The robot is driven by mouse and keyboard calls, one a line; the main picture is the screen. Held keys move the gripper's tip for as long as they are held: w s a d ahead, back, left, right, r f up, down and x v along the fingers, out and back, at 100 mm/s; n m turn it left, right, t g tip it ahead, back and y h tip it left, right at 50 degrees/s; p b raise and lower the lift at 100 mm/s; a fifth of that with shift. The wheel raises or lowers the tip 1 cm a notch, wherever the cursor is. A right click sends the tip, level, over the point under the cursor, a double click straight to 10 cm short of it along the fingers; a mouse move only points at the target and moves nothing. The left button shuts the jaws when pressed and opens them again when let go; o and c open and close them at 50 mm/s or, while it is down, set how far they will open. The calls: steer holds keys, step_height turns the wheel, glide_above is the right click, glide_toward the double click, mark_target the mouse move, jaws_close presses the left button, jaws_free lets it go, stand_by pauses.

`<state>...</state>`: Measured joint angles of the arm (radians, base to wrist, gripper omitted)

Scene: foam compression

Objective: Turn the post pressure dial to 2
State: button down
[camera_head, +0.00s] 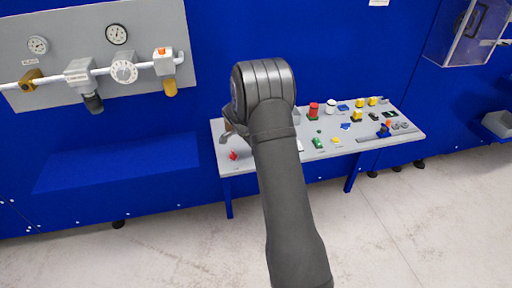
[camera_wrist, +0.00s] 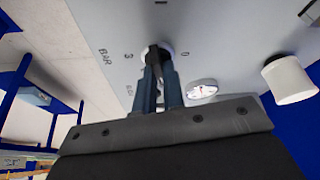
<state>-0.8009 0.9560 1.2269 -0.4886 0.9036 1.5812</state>
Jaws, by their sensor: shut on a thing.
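In the wrist view my gripper (camera_wrist: 158,58) is shut on a small dark dial (camera_wrist: 153,50) set in the grey panel (camera_wrist: 220,35). The fingers cover most of the dial, so I cannot read its pointer. Beside it the panel is marked BAR and 3 on the left and 0 on the right; other marks are too small or cut off. In the head view my arm reaches over the left end of the grey console (camera_head: 385,149) and hides the dial.
A white cylindrical knob (camera_wrist: 288,80) and a round white dial face (camera_wrist: 203,88) are close to the fingers on the right. The console carries a red button (camera_head: 313,110) and several coloured controls. A grey wall panel (camera_head: 60,25) with gauges and valves hangs at left.

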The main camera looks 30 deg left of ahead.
steer(key=m+g+h, duration=0.1)
steer(key=m, duration=0.3)
steer(key=shift+a+f+m, duration=0.1)
steer(key=shift+m, duration=0.2)
steer(key=shift+w+a+m+g+h, duration=0.1)
steer(key=shift+m+g+h, duration=0.25)
steer(key=shift+m, duration=0.8)
steer(key=shift+m+g+h, duration=0.15)
steer(key=shift+m+g, duration=0.4)
steer(key=shift+m, duration=0.6)
steer(key=c, duration=1.5)
jaws_free()
steer(key=v, duration=1.7)
steer(key=shift+a+r, duration=0.15)
steer(key=shift+r, duration=0.05)
